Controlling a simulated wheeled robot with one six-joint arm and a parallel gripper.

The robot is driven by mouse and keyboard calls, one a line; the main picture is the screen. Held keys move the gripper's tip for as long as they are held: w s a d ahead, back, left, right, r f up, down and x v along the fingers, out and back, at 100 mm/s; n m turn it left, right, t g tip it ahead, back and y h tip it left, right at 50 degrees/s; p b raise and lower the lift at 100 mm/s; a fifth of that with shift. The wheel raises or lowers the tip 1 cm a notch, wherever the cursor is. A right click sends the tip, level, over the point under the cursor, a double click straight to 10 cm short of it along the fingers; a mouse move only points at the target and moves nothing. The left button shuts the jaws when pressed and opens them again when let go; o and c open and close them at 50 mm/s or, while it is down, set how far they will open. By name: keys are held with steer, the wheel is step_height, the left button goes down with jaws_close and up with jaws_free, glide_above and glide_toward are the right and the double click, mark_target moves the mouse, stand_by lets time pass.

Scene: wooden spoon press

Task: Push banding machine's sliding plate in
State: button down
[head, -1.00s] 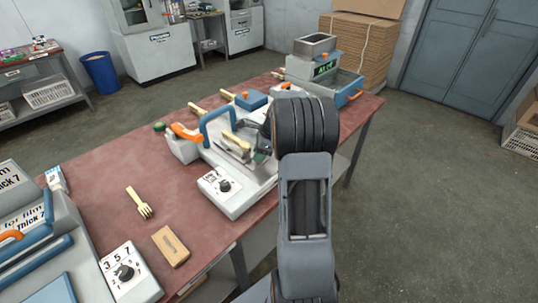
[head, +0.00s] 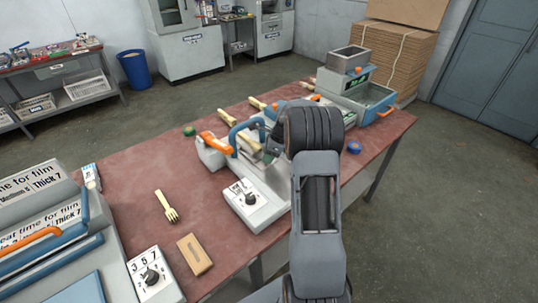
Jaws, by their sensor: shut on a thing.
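The banding machine (head: 250,204) stands mid-table, a pale grey body with a dial at its front, a blue curved handle (head: 238,132) and an orange lever (head: 215,142). My gripper (head: 271,148) is low over the middle of the machine, beside the blue handle, largely hidden by my dark wrist. It is shut on what looks like the machine's sliding plate, though the contact is too small and covered to see clearly. A pale wooden piece shows beside the gripper, within the machine.
Another machine with a dial (head: 150,277) stands front left. A machine with a metal hopper (head: 348,62) stands at the far end. A blue round item (head: 354,147) lies near the right edge.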

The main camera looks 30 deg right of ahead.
steer(key=shift+w+r, duration=0.15)
steer(key=shift+w, duration=0.1)
steer(key=c, duration=0.9)
jaws_free()
steer(key=shift+w+a, duration=0.15)
steer(key=shift+c, duration=0.2)
steer(key=shift+o, duration=0.8)
steer(key=v, duration=1.3)
steer(key=shift+s+d+r, duration=0.25)
steer(key=shift+s+d, duration=0.05)
steer(key=shift+s, duration=0.05)
